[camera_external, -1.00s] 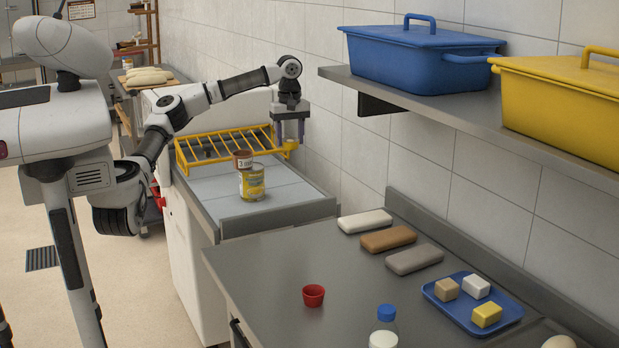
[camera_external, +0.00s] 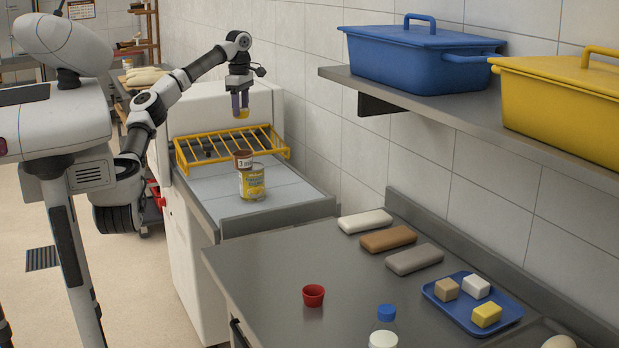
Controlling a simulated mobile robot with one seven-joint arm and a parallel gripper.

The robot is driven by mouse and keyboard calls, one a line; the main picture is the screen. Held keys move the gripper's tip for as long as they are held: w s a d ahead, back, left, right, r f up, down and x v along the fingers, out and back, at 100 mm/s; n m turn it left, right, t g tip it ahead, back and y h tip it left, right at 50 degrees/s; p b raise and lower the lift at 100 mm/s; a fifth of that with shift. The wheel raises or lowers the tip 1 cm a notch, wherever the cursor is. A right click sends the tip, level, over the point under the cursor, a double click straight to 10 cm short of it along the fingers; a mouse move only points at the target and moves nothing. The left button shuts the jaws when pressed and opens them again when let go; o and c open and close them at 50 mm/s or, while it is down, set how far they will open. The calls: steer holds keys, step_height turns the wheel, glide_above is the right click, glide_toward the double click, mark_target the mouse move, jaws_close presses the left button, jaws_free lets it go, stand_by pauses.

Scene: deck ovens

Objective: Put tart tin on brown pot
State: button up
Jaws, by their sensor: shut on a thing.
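My gripper (camera_external: 240,108) is shut on a small yellow thing, apparently the tart tin (camera_external: 243,115). It holds it in the air above the yellow rack, with the fingers pointing down. The tin is small in the picture and partly hidden by the fingers. The brown pot (camera_external: 243,155), with a white label, stands upright on top of a yellow can (camera_external: 252,185). My gripper is higher than the pot and, in the picture, almost straight above it. I cannot tell how far behind the pot it is.
The yellow wire rack (camera_external: 215,150) stands behind the can on the light worktop (camera_external: 285,190). The front counter holds a red cup (camera_external: 313,296), several bars and a blue tray (camera_external: 452,307). A shelf (camera_external: 460,115) with blue and yellow boxes juts out at right.

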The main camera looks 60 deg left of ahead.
mark_target(239, 152)
step_height(239, 152, down, 12)
steer(key=shift+r+p, duration=0.1)
steer(key=shift+p, duration=0.7)
steer(key=o, duration=1)
steer(key=shift+c, duration=0.2)
step_height(239, 152, up, 12)
steer(key=shift+b, duration=0.8)
